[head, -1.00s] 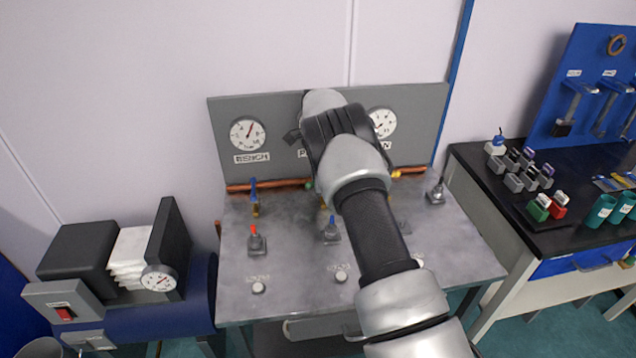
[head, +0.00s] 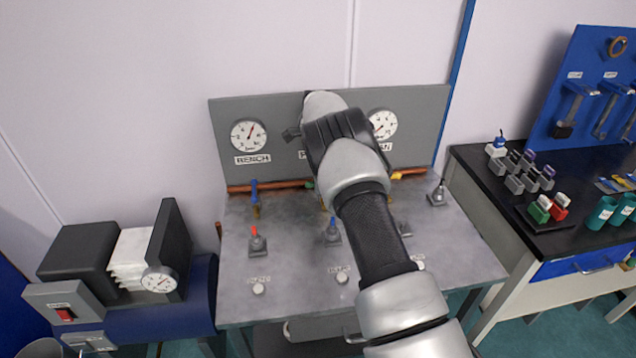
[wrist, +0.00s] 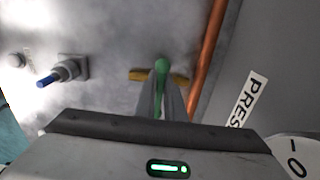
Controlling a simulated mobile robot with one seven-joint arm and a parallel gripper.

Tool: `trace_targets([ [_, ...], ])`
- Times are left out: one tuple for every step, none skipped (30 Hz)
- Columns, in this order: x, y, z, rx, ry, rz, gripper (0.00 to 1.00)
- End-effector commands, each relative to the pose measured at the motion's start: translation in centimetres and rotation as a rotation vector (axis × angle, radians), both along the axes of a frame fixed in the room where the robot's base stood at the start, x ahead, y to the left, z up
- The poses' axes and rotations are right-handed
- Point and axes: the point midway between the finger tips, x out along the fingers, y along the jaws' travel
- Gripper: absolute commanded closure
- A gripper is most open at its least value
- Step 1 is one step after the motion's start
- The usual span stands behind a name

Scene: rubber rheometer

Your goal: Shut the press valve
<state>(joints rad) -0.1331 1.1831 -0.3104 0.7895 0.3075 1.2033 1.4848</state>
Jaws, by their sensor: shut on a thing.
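The press valve shows in the wrist view as a green handle (wrist: 161,70) over a brass body (wrist: 142,75), close to the copper pipe and the PRESS label (wrist: 248,100). My gripper (wrist: 163,100) is shut on the green handle, with one finger on each side of it. The handle lies lengthwise between the fingers and across the brass body. In the head view my arm covers most of this valve, and only a small green bit (head: 310,185) shows at its left. The gauge above it is hidden there.
The bench valve with a blue lever (head: 254,190) stands left, and a yellow handle (head: 397,176) right. Several switch posts, such as a red-tipped one (head: 257,243) and a blue-tipped one (head: 332,232), rise from the grey worktop (head: 290,220). The gauge panel (head: 285,110) stands behind.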

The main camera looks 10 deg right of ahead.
Motion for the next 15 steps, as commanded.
trace_targets([
  [0.07, 0.01, 0.13, 0.0, -0.002, -0.002, 0.87],
  [0.07, 0.01, 0.13, 0.001, -0.002, -0.001, 0.82],
  [0.06, 0.01, 0.12, 0.0, -0.002, -0.001, 0.75],
  [0.06, 0.01, 0.11, 0.001, -0.002, -0.001, 0.72],
  [0.06, 0.01, 0.1, 0.0, -0.002, -0.001, 0.72],
  [0.05, 0.0, 0.09, 0.0, -0.002, -0.001, 0.72],
  [0.05, 0.0, 0.08, 0.0, -0.002, -0.001, 0.72],
  [0.04, 0.0, 0.07, 0.0, -0.001, -0.001, 0.72],
  [0.03, 0.0, 0.06, 0.0, -0.001, 0.0, 0.72],
  [0.03, 0.0, 0.05, 0.0, -0.001, 0.0, 0.72],
  [0.03, 0.0, 0.05, 0.0, -0.001, 0.0, 0.72],
  [0.03, 0.0, 0.07, 0.0, -0.001, 0.0, 0.72],
  [0.03, 0.0, 0.14, 0.0, -0.001, 0.0, 0.72],
  [0.04, 0.0, 0.27, 0.001, -0.002, 0.0, 0.72],
  [0.07, 0.0, 0.54, 0.001, -0.002, 0.0, 0.72],
])
